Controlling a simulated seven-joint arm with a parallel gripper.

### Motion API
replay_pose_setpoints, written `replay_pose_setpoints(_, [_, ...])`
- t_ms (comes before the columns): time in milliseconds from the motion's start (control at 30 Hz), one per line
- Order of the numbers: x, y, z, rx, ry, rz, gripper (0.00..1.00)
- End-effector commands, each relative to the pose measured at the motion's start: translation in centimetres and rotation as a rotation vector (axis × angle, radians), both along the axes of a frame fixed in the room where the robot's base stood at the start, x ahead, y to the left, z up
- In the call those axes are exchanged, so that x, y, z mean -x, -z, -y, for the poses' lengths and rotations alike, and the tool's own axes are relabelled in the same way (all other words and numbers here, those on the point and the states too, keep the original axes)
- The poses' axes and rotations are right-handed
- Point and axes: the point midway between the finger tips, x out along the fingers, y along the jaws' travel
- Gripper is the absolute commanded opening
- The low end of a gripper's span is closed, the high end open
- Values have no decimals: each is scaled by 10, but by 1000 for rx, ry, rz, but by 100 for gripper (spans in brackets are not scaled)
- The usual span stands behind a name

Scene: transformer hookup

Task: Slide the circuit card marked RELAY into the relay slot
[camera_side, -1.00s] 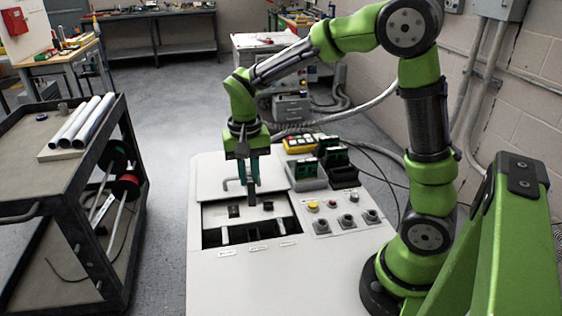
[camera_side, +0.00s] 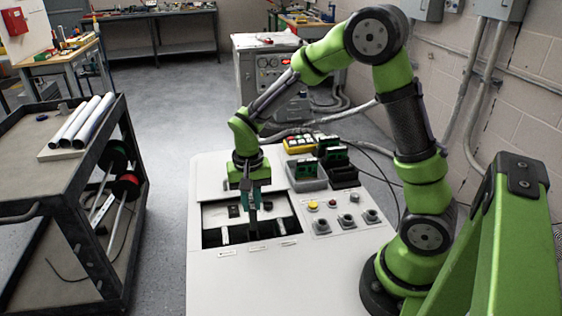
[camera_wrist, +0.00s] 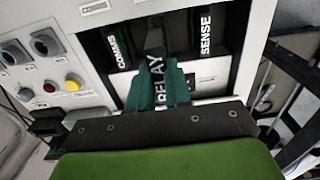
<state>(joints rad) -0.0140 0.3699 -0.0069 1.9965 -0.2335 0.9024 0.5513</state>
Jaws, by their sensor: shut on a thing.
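My gripper (camera_side: 252,207) is shut on the dark RELAY card (camera_wrist: 155,82), its white lettering showing between the teal fingers in the wrist view. The card points down into the open bay (camera_side: 211,238) of the light grey cabinet, at the middle position. In the wrist view, dark parts marked COMMS (camera_wrist: 121,46) and SENSE (camera_wrist: 206,36) stand on either side of it. The relay slot and the card's lower edge are hidden, so I cannot tell whether the card is in the slot.
A yellow button (camera_side: 312,205) and several dark knobs sit right of the bay. Green cards (camera_side: 335,157) stand in bins behind, beside a yellow-edged button box (camera_side: 300,144). A cart (camera_side: 62,185) with pipes stands at left, apart from the cabinet.

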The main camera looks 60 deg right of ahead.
Motion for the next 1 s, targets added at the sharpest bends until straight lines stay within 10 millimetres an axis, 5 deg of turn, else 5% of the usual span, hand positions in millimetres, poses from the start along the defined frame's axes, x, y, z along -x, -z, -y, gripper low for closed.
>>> replay_pose_setpoints(500, [0, 46, 0, 1, 0, -2, 0])
replay_pose_setpoints(1000, [0, 54, 0, 1, 1, -1, 0])
